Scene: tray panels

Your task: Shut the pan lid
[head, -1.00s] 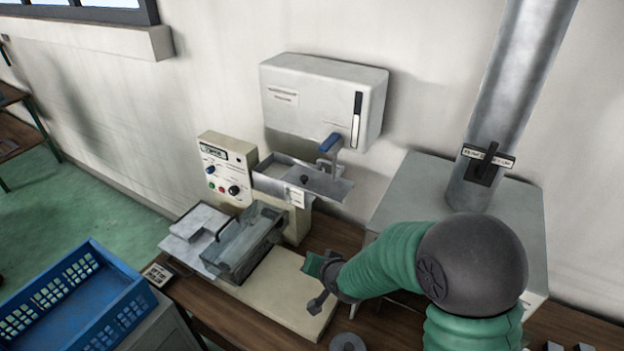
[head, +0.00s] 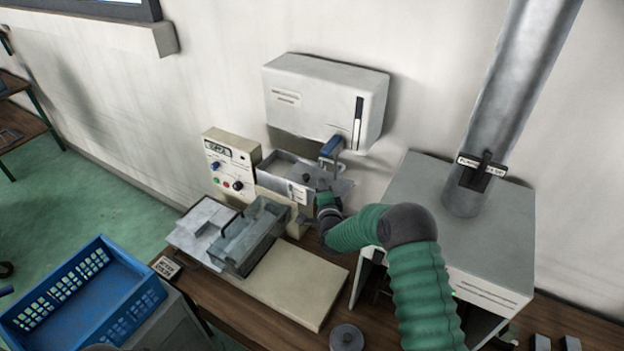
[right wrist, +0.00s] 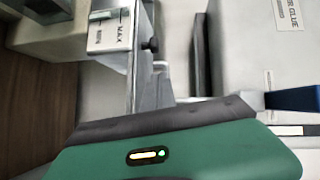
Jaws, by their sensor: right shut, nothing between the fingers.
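A shallow metal pan (head: 279,169) sits under the white wall unit, a label on its front. A small dark knob (head: 310,183) shows at its right part, apparently on a flat lid; I cannot make out the lid's edges. The knob also shows in the right wrist view (right wrist: 151,45), beside the label marked MAX (right wrist: 109,34). My right gripper (head: 323,197) is shut and empty, at the pan's right front, close to the knob; whether they touch is unclear. My left gripper is not in view.
A blue-handled lever (head: 331,147) hangs just above the pan from the white wall unit (head: 325,95). A control box (head: 229,165) stands left. Metal trays (head: 246,236) lie in front, beside a bare cream plate (head: 298,284). A grey hood (head: 455,225) stands right; a round weight (head: 346,337) lies nearer.

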